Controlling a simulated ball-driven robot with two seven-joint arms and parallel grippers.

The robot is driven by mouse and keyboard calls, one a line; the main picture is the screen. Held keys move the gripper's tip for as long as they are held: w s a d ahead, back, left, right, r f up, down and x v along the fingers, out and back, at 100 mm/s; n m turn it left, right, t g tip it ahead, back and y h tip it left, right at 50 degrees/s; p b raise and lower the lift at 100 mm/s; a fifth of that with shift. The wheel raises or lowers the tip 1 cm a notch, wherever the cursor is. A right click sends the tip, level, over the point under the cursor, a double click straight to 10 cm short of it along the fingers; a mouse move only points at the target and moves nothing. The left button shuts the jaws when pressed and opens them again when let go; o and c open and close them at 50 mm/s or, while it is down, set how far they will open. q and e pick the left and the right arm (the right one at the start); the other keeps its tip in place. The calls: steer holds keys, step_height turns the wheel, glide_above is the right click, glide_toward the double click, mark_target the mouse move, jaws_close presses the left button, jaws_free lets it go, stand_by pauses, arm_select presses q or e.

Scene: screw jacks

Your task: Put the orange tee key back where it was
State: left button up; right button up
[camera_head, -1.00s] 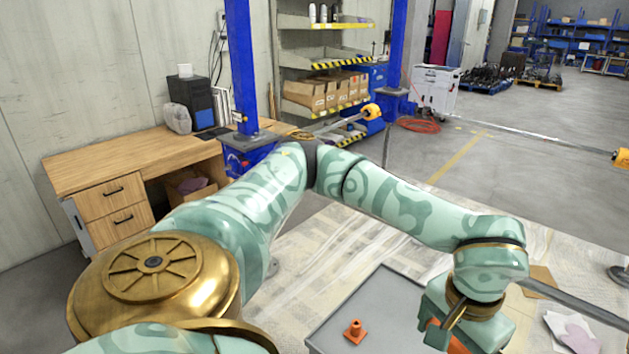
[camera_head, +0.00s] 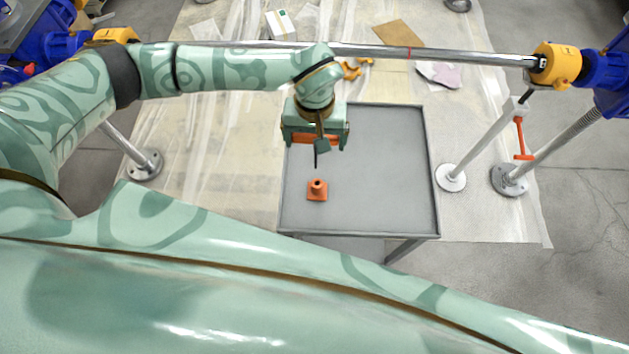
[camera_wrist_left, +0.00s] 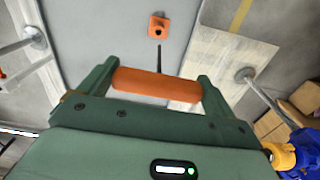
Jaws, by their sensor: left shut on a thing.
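The orange tee key's handle (camera_wrist_left: 157,84) lies crosswise between the two fingers of my left gripper (camera_wrist_left: 157,86), which is shut on it. Its thin dark shaft (camera_wrist_left: 159,58) points away from the gripper, towards a small orange holder (camera_wrist_left: 158,27) with a dark hole. In the head view my left gripper (camera_head: 316,138) is above the grey tray table, just beyond the orange holder (camera_head: 317,190). The shaft (camera_head: 316,158) shows below it, and its tip looks apart from the holder. The gripper partly hides the key. My right gripper is not in view.
The grey tray table (camera_head: 385,217) has a low rim and is otherwise clear. A long steel bar (camera_head: 450,57) crosses behind it to an orange-yellow collar (camera_head: 556,63). Another orange handle (camera_head: 521,137) is at the jack on the right. Jack feet (camera_head: 451,177) stand beside the table.

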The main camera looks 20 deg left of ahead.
arm_select(q)
step_height(320, 180, down, 12)
steer(key=b, duration=0.1)
steer(key=shift+s+d+f+b, duration=0.15)
steer(key=shift+d+f+b, duration=0.1)
steer(key=shift+d+b, duration=0.15)
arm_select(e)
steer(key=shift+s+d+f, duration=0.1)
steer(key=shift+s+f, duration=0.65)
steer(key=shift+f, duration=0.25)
arm_select(q)
steer(key=shift+f, duration=0.15)
steer(key=o, duration=1.1)
step_height(320, 180, up, 12)
steer(key=shift+r+p, duration=0.2)
steer(key=shift+p, duration=0.8)
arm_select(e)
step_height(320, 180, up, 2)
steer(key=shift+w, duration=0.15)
